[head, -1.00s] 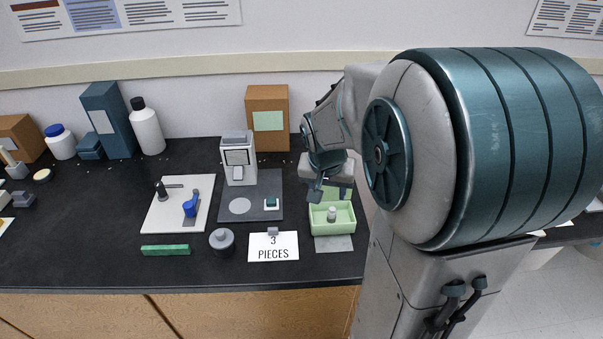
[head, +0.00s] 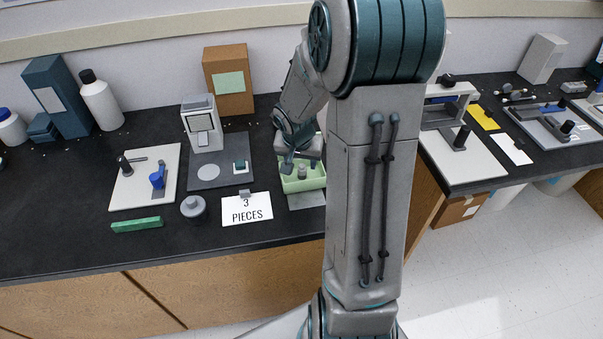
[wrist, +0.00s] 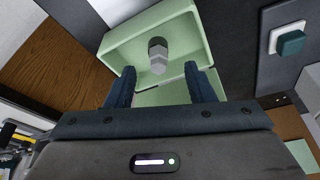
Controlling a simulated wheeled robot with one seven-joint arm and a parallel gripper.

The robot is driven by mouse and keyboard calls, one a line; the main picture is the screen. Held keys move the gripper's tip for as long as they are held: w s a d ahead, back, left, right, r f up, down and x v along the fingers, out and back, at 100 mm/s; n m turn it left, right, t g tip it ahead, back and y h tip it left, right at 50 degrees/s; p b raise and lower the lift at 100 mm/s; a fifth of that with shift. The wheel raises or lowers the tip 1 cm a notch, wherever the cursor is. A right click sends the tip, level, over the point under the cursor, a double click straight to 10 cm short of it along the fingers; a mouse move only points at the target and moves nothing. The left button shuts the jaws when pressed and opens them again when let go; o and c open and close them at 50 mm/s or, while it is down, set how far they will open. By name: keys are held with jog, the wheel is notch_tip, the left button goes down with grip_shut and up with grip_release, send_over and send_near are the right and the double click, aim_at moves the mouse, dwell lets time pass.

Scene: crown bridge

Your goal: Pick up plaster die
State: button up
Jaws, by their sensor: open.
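The plaster die is a small grey-white stub (head: 302,172) standing in a pale green tray (head: 305,187). In the wrist view the die (wrist: 158,58) stands on the tray floor, with the tray wall (wrist: 118,42) around it. My gripper (head: 290,165) hangs over the tray's left part in the head view. In the wrist view its two dark blue fingers (wrist: 160,86) are spread apart with nothing between them. The die lies just beyond the fingertips, roughly centred between them, and does not appear touched.
Left of the tray is a dark grey mat (head: 205,184) with a small teal-topped block (head: 240,167). A white "3 PIECES" card (head: 246,209) lies in front. A boxy grey device (head: 202,125) and a brown box (head: 229,80) stand behind.

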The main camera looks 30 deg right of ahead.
aim_at(302, 166)
jog(key=x, duration=0.4)
jog(key=shift+f, duration=0.25)
jog(key=shift+d, duration=0.1)
grip_shut()
